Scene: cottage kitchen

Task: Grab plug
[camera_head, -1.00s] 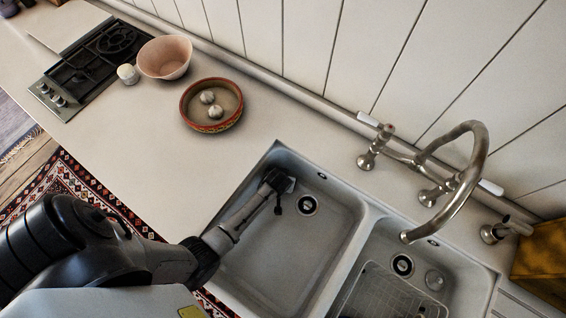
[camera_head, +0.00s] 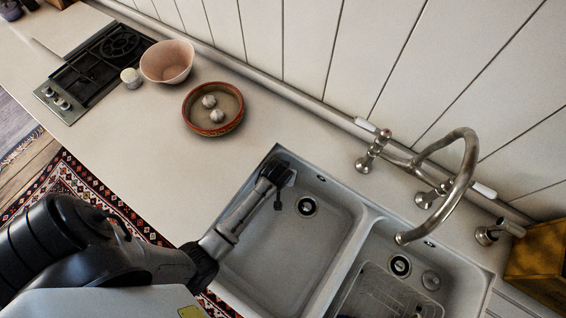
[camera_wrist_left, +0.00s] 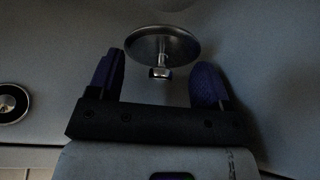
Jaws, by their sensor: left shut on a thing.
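The plug (camera_wrist_left: 163,45) is a shiny metal disc with a short stem and a nut-like end, seen in the left wrist view. My left gripper (camera_wrist_left: 160,68) has its two dark purple fingers on either side of the disc and is shut on it. In the head view, my left gripper (camera_head: 284,189) is over the left sink basin (camera_head: 285,258), near its back left corner. The plug itself is hard to make out there. My right gripper is in neither view.
A drain hole (camera_head: 307,206) is right of the gripper. A tall curved tap (camera_head: 468,165) stands behind. A red-rimmed bowl (camera_head: 190,126) sits on the counter (camera_head: 150,155).

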